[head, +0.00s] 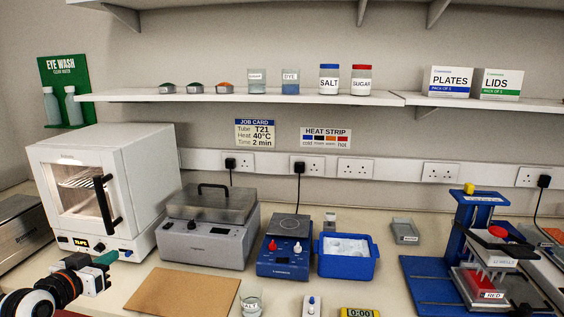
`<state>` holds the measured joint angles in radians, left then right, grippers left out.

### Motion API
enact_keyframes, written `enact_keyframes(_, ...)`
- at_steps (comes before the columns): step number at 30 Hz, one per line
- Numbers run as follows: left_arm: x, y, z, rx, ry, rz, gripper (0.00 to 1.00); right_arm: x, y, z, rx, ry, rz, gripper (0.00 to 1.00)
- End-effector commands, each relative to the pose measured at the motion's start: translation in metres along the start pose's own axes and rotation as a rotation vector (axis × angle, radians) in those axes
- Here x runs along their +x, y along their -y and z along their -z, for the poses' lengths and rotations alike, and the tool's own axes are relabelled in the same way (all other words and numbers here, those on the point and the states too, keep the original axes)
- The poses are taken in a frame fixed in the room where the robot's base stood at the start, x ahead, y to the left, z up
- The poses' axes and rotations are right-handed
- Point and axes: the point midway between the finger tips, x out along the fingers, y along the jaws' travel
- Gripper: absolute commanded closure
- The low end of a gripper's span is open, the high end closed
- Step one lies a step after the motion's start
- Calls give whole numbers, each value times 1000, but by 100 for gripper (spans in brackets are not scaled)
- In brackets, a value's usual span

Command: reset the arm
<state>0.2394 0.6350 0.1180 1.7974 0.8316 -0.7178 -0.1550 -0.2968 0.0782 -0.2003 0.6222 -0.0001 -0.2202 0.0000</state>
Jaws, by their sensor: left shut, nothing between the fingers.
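My left gripper (103,275) is at the lower left, at the end of my arm that comes in from the left edge. It is in front of the white oven (110,190), near its lower front. Its fingers are shut with nothing between them. A teal-green piece shows right at the gripper; I cannot tell what it is. My right gripper is not in view.
A brown board (182,292) lies right of the gripper. Behind it stand a grey lidded machine (208,243), a blue hot plate (284,262) and a blue tub (347,268). A salt beaker (251,303) and timer (359,312) are at the front. A blue stand (425,285) is right.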

Motion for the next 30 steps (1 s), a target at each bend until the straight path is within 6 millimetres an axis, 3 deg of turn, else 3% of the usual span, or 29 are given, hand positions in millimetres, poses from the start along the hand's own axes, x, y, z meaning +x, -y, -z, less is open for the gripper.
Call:
enact_keyframes(8, -5, 36, 51, 24, -122, 31, 100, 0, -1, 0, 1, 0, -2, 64)
enact_keyframes(16, -31, 94, 131, 57, -323, 71, 100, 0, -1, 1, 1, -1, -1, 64)
enact_keyframes(21, -82, 153, 205, 78, -538, 94, 100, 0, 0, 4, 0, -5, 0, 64)
enact_keyframes(24, -118, 180, 237, 83, -656, 90, 100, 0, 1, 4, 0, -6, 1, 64)
enact_keyframes(30, -179, 213, 270, 73, -825, 62, 100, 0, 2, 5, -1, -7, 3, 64)
